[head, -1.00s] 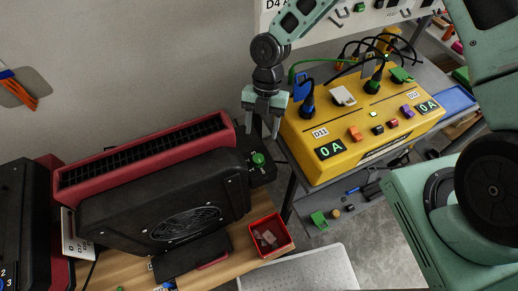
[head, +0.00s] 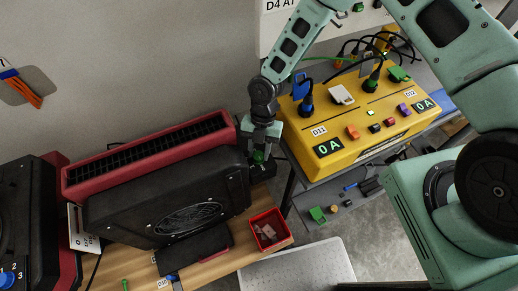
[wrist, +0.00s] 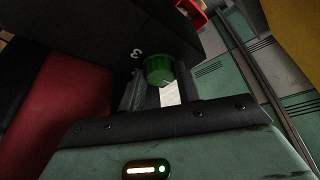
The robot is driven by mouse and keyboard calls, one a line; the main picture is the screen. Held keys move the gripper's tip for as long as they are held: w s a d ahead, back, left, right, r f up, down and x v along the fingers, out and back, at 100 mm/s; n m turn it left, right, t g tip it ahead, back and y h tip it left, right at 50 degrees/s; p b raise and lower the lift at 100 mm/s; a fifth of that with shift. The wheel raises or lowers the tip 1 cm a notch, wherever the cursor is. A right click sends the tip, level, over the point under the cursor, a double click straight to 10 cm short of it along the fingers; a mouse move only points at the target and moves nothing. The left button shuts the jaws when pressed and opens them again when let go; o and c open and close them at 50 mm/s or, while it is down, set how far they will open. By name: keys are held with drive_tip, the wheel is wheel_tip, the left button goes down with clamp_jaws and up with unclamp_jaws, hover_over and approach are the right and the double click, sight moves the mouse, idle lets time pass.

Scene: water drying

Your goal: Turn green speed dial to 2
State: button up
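A yellow power box (head: 360,125) with plugs and 0 A displays stands close to the right of my gripper. A red bin (head: 268,230) sits on the wooden table in front. A red-framed black unit (head: 150,155) lies behind the fan unit.

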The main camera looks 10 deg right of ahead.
drive_tip(key=c, duration=0.3)
drive_tip(key=m+t+y+b, duration=0.1)
drive_tip(key=m+b, duration=0.2)
drive_tip(key=m, duration=0.1)
drive_tip(key=shift+s+d+f+m, duration=0.1)
drive_tip(key=shift+m, duration=0.2)
drive_tip(key=m+t+b, duration=0.1)
drive_tip(key=m, duration=0.1)
drive_tip(key=m+t+y+b, duration=0.1)
drive_tip(key=m+b, duration=0.1)
drive_tip(key=m, duration=0.1)
drive_tip(key=shift+s+d, duration=0.1)
drive_tip(key=shift+s, duration=0.1)
drive_tip(key=m+t+b, duration=0.1)
drive_tip(key=m+b, duration=0.1)
drive_tip(key=m, duration=0.1)
drive_tip(key=m+t+b, duration=0.1)
drive_tip(key=m+b, duration=0.1)
drive_tip(key=shift+s+m, duration=0.2)
drive_tip(key=shift+m, duration=0.2)
drive_tip(key=shift+s+m+t+b, duration=0.1)
drive_tip(key=shift+m+t+b, duration=0.45)
drive_tip(key=shift+m, duration=0.75)
drive_tip(key=shift+s+m+t+b, duration=0.1)
drive_tip(key=shift+m+t+b, duration=0.45)
drive_tip(key=shift+m, duration=0.75)
drive_tip(key=shift+h, duration=0.3)
